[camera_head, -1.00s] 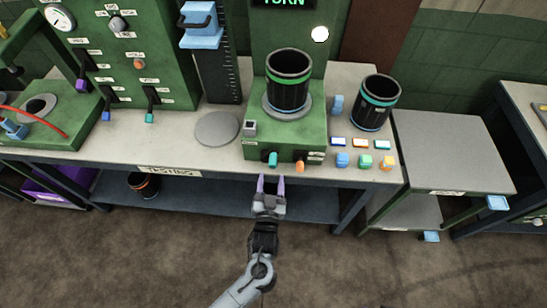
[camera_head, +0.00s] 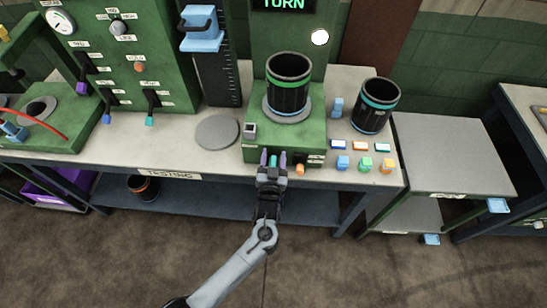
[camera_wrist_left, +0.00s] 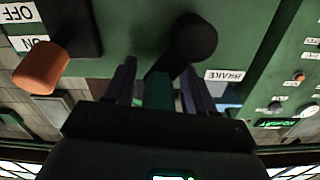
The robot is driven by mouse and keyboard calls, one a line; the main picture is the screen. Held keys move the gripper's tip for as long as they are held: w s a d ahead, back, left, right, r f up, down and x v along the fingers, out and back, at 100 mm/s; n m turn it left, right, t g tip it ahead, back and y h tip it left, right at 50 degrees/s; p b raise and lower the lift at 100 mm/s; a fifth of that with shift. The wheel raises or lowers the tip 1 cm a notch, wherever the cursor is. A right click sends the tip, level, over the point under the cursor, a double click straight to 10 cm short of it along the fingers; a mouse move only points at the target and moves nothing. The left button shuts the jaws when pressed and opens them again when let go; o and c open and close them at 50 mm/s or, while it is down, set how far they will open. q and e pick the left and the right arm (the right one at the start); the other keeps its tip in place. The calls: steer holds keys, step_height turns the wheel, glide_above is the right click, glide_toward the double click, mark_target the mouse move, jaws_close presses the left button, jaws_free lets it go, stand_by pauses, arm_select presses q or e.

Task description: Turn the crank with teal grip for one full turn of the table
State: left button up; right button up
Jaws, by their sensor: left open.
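The teal grip (camera_head: 273,160) sticks out from the front of the green box (camera_head: 305,137). In the left wrist view the teal grip (camera_wrist_left: 158,91) hangs from a black arm at a round black hub (camera_wrist_left: 195,38). My left gripper (camera_head: 273,162) is open, with one purple finger on each side of the teal grip. The fingers (camera_wrist_left: 158,88) look slightly apart from it in the wrist view. On top of the box is the grey round table (camera_head: 287,113), bearing a black sleeve (camera_head: 289,87) with a green band. My right gripper is not in view.
An orange knob (camera_head: 300,169) sits just right of the teal grip; it is close by in the wrist view (camera_wrist_left: 40,70). A black sleeve with a teal band (camera_head: 372,108) stands on the bench at right, behind small coloured blocks. A grey disc (camera_head: 217,132) lies left of the box.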

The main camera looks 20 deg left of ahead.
arm_select(q)
steer(key=c, duration=0.8)
